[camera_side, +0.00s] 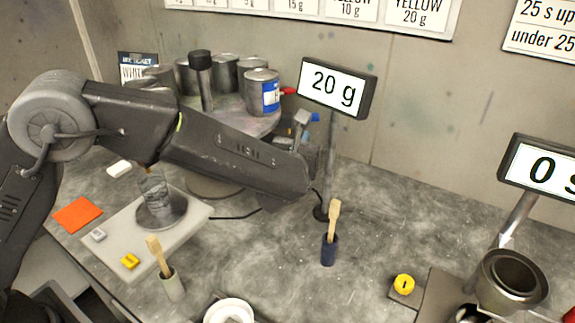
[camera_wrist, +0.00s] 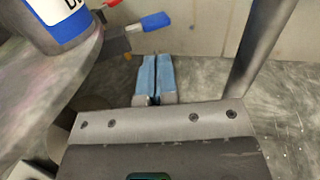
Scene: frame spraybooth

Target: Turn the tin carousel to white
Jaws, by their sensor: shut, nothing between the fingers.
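The tin carousel (camera_side: 250,127) stands at the back left, a round platform bearing several grey tins around a dark central post (camera_side: 201,75). Its front right tin (camera_side: 262,92) has a blue and white label, a red piece beside it. In the wrist view, the carousel edge (camera_wrist: 62,88) and a blue-banded tin (camera_wrist: 68,28) fill the upper left. A lever with a blue end (camera_wrist: 150,22) sticks out from the carousel side. My gripper (camera_wrist: 157,72) is shut and empty, its blue fingers just below that lever in the picture. My arm mostly hides the gripper in the side view.
A scale (camera_side: 185,222) with a clear cup (camera_side: 154,190) stands under my arm. A 20 g display (camera_side: 338,88) stands on a post right of the carousel. A dark blue holder (camera_side: 329,249) with a wooden stick stands in front. The bench between is mostly clear.

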